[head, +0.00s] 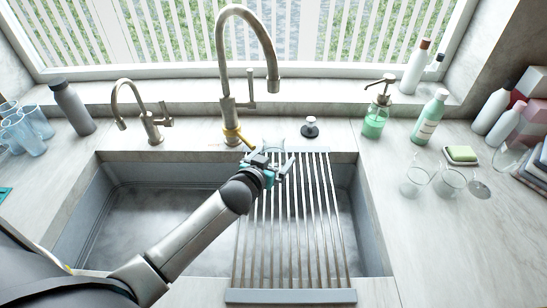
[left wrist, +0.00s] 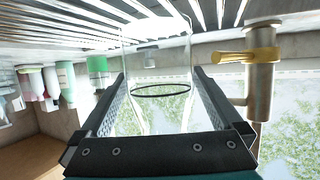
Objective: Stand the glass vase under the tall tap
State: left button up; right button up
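The clear glass vase (head: 273,145) is at the back end of the drying rack, to the right of the tall tap's (head: 228,105) base and below its curved spout. It is see-through and partly hidden by my gripper. My left gripper (head: 272,160) reaches it from the front, with its fingers spread. In the left wrist view the vase (left wrist: 157,45) lies between the two fingers (left wrist: 160,85), close to both. I see no clear grip on it. My right gripper is not in view.
The slatted rack (head: 292,295) spans the sink's (head: 150,205) right part. A smaller tap (head: 150,125) stands left. A black-topped stopper (head: 310,126) and a green soap dispenser (head: 376,115) stand right. Glasses (head: 415,180) stand on the right counter; blue glasses (head: 20,130) at far left.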

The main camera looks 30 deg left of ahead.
pick_arm(q)
jog(key=shift+r, duration=0.2)
jog(key=p+v, duration=0.1)
jog(key=v, duration=1.1)
jog(key=shift+p, duration=0.3)
